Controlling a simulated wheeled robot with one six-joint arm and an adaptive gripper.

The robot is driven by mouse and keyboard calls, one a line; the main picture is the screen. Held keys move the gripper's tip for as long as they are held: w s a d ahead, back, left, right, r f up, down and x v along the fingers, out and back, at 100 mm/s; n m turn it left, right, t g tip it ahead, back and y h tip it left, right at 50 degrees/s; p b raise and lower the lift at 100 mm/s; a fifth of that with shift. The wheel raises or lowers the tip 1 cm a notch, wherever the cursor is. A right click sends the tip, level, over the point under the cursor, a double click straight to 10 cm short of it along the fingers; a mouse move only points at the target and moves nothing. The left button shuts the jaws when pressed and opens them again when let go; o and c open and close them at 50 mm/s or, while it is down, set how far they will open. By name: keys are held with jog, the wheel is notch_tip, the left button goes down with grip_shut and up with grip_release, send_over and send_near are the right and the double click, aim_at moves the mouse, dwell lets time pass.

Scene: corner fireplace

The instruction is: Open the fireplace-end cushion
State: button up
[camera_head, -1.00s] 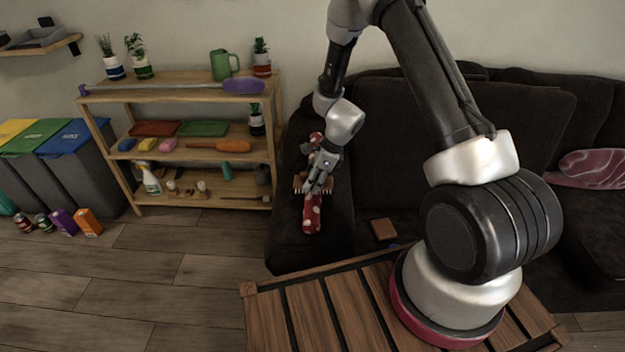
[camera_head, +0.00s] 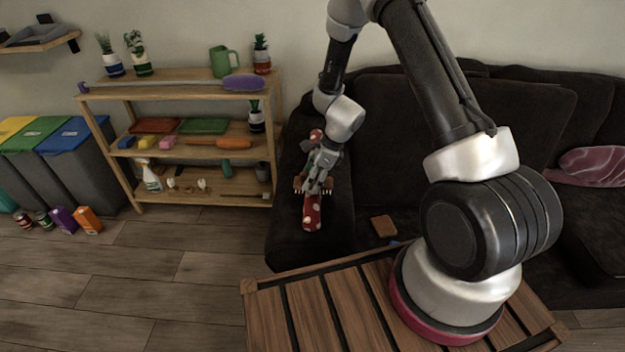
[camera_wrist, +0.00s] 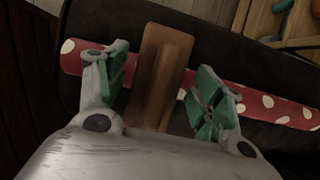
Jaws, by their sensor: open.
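A long red thing with white dots (camera_head: 312,212) lies along the dark sofa's left armrest; it also shows in the wrist view (camera_wrist: 270,105). A brown wooden bar (camera_wrist: 165,55) lies across it, between my fingers in the wrist view. My gripper (camera_head: 314,186) is over the armrest, pointing down, with its fingers apart. In the wrist view my gripper (camera_wrist: 160,88) has one green-padded finger on each side of the bar, with visible gaps. Whether the fingertips touch the red thing is unclear. My gripper hides part of both things.
The dark sofa (camera_head: 440,110) runs along the wall, with a pinkish cushion (camera_head: 592,163) at right. A wooden shelf (camera_head: 190,92) with plants and tools stands left of the armrest. A slatted wooden table (camera_head: 315,312) is in front. A small brown block (camera_head: 384,227) lies near the sofa.

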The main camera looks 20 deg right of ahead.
jog(key=v, duration=1.1)
jog(key=shift+d+r, duration=0.1)
jog(key=shift+r, duration=0.2)
jog(key=s+d+r+n, duration=0.1)
jog(key=s+r+n, duration=0.15)
jog(key=r, duration=0.35)
jog(key=s+d+r+n, duration=0.1)
jog(key=r+n, duration=0.2)
jog(key=r, duration=0.3)
jog(key=s+d+r+n+t+h, duration=0.1)
jog(key=s+d+r+n+h, duration=0.1)
jog(key=s+d+r+n, duration=0.2)
jog(key=s+d+r+n+t+h, duration=0.1)
jog(key=s+d+r+n, duration=0.4)
jog(key=s+r+n, duration=0.6)
jog(key=s+r+h, duration=0.1)
jog(key=s, duration=0.8)
jog(key=shift+r+t, duration=0.35)
jog(key=shift+t, duration=0.05)
jog(key=shift+s+d+n, duration=0.3)
jog(key=shift+d+n, duration=0.05)
jog(key=shift+n, duration=0.1)
jog(key=shift+c, duration=1.3)
jog(key=shift+s+d, duration=0.1)
jog(key=shift+s, duration=0.05)
jog(key=c, duration=0.5)
